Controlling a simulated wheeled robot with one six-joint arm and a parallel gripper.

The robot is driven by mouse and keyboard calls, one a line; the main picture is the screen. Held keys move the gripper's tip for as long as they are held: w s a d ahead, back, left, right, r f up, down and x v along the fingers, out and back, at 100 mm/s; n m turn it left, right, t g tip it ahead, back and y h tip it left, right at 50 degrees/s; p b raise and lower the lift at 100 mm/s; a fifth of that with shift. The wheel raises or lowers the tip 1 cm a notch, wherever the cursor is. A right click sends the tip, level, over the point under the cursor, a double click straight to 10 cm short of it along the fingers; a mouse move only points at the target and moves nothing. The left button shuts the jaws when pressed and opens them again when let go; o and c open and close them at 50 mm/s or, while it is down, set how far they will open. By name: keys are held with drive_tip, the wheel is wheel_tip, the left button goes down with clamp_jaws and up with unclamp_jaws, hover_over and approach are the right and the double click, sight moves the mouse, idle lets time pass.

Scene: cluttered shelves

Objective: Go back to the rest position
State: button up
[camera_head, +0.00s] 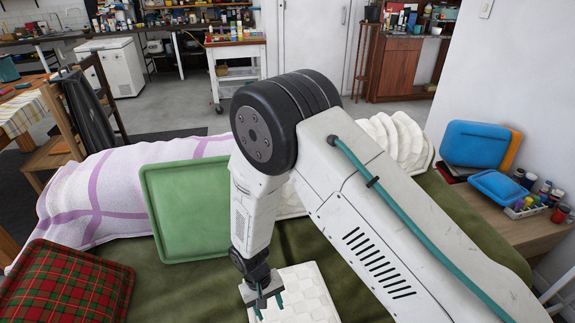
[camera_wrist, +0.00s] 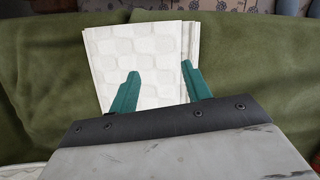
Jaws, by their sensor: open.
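My gripper (camera_head: 268,303) points down over a white patterned stack (camera_head: 309,293) on a green-covered surface (camera_head: 370,265). The white stack also shows in the wrist view (camera_wrist: 135,52), with a quilted honeycomb top and several layered edges at its right. My gripper's two teal fingers (camera_wrist: 158,92) are apart with nothing between them. They overlap the near part of the stack in the picture. I cannot tell whether they touch it. My raised arm hides the middle of the head view.
A green cushion (camera_head: 187,210) and a red plaid cushion (camera_head: 67,285) lie left. A white-and-purple blanket (camera_head: 95,196) is behind them. White pillows (camera_head: 396,139) are behind my arm. A side table (camera_head: 520,228) with blue boxes and small jars stands right. Grey floor (camera_head: 187,112) is open behind.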

drive_tip(key=s+d+r, duration=0.1)
drive_tip(key=d+r, duration=0.4)
drive_tip(key=r, duration=0.5)
drive_tip(key=d+r+g, duration=0.1)
drive_tip(key=d+r, duration=0.4)
drive_tip(key=r, duration=0.6)
drive_tip(key=s+d+r, duration=0.1)
drive_tip(key=d+r, duration=0.5)
drive_tip(key=r, duration=0.4)
drive_tip(key=s+d+r+m+t+y, duration=0.1)
drive_tip(key=s+d+r+m+t, duration=0.1)
drive_tip(key=s+d+r, duration=0.4)
drive_tip(key=s+d+r+m+t+y, duration=0.1)
drive_tip(key=s+d+r+m+t, duration=0.2)
drive_tip(key=s+d+r, duration=0.4)
drive_tip(key=shift+d+r, duration=1.15)
drive_tip(key=shift+r, duration=1.1)
